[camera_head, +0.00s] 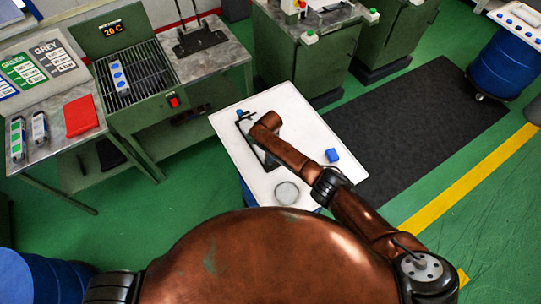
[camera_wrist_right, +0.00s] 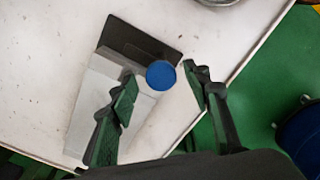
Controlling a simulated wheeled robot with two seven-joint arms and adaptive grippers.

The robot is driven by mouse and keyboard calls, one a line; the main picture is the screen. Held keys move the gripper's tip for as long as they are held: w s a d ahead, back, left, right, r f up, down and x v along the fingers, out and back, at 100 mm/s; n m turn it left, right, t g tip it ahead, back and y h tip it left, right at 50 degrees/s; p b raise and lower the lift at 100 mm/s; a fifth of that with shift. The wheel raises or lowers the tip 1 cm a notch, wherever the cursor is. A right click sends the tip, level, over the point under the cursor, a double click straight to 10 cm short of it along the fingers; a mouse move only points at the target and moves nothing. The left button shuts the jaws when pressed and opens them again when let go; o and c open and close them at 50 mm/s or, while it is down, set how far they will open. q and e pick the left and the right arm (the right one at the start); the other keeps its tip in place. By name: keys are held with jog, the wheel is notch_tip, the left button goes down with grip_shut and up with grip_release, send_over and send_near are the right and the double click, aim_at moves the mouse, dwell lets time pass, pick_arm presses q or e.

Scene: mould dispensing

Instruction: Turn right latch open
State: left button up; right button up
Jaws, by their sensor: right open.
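In the right wrist view a light grey block (camera_wrist_right: 98,95) with a dark plate (camera_wrist_right: 135,42) at its far end lies on the white table. A round blue knob (camera_wrist_right: 160,75) sits at the block's right side; I cannot tell for sure whether it is the right latch. My right gripper (camera_wrist_right: 159,77) is open, one finger on each side of the knob in the picture. Contact cannot be made out. In the head view my right arm covers most of the block, and a bit of blue (camera_head: 239,113) shows by the wrist. My left gripper is not in view.
A green machine with a grate (camera_head: 145,75) stands at the left, beside a bench with a red block (camera_head: 80,115). A dark mat (camera_head: 425,125) lies on the floor at right.

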jog(key=shift+r, duration=0.15)
notch_tip(320, 180, up, 12)
dwell(0.4)
dwell(0.4)
